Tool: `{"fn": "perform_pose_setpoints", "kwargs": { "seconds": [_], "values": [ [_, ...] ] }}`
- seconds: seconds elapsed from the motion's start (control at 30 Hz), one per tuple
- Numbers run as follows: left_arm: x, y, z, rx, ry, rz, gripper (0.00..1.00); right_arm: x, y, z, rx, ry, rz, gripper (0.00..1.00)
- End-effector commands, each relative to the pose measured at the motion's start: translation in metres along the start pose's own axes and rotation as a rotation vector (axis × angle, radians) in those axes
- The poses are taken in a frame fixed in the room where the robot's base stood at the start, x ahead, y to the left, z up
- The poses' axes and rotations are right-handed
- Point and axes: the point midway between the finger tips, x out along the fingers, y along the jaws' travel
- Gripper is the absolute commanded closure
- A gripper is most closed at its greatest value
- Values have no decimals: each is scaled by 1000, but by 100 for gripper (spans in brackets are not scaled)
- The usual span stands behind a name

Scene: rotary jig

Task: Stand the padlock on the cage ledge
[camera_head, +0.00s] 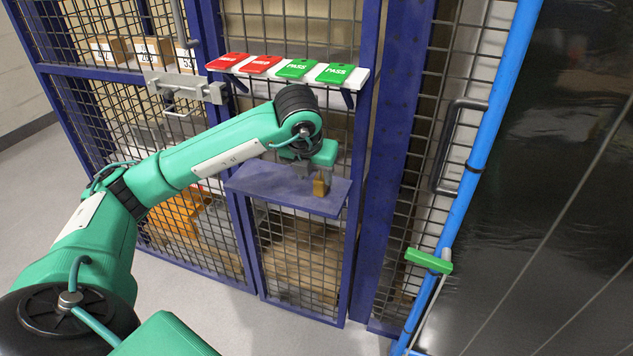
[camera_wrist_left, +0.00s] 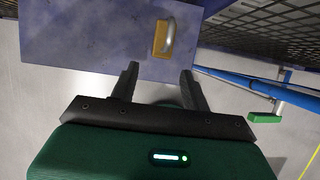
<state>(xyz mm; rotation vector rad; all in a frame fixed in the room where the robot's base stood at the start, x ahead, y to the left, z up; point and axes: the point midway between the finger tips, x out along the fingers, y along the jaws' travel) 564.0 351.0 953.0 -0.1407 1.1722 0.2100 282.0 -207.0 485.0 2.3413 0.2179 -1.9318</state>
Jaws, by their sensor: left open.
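The brass padlock (camera_head: 319,187) is on the blue cage ledge (camera_head: 265,183), near the ledge's right end. In the left wrist view the padlock (camera_wrist_left: 160,40) shows its brass body and a pale shackle on the right side, over the blue ledge (camera_wrist_left: 80,35). I cannot tell for sure whether it stands or lies. My left gripper (camera_head: 308,175) is over the ledge, close to the padlock. In the left wrist view its two fingers (camera_wrist_left: 160,75) are apart and empty, with the padlock just beyond the tips. My right gripper is not in view.
A white shelf (camera_head: 355,77) with red and green PASS cards hangs above the ledge. A metal latch (camera_head: 187,88) is on the cage at left. A blue pole (camera_head: 480,160) and a green-handled lever (camera_head: 428,261) stand at right. Boxes (camera_head: 105,50) sit behind the mesh.

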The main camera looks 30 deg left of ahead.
Motion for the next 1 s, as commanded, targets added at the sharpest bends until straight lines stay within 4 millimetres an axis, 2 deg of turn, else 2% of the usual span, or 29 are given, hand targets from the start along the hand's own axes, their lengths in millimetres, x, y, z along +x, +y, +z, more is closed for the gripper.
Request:
{"fn": "perform_pose_setpoints", "kwargs": {
  "seconds": [0.1,0.2,0.27,0.33,0.37,0.47,0.5,0.63,0.7,0.8,0.9,1.0],
  "values": [
    [-14,0,0,1,-2,-1,53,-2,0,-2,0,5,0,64],
    [-17,-5,-2,8,6,-18,53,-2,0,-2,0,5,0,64],
    [-14,-14,-6,22,19,-56,53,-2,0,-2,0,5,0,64],
    [-6,-33,-14,47,47,-136,53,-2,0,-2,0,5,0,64],
    [-2,-44,-19,61,60,-184,53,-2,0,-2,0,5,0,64],
    [11,-96,-43,103,127,-421,53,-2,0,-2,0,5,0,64],
    [13,-119,-54,110,154,-536,53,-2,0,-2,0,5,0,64],
    [4,-185,-82,64,224,-915,53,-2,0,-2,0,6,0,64],
    [-6,-211,-90,-7,246,-1107,53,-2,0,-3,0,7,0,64],
    [-20,-236,-91,-163,259,-1355,53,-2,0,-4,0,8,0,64],
    [-27,-246,-81,-382,249,-1560,53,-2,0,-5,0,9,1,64],
    [-22,-242,-66,-645,218,-1700,53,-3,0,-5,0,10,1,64]
  ]
}}
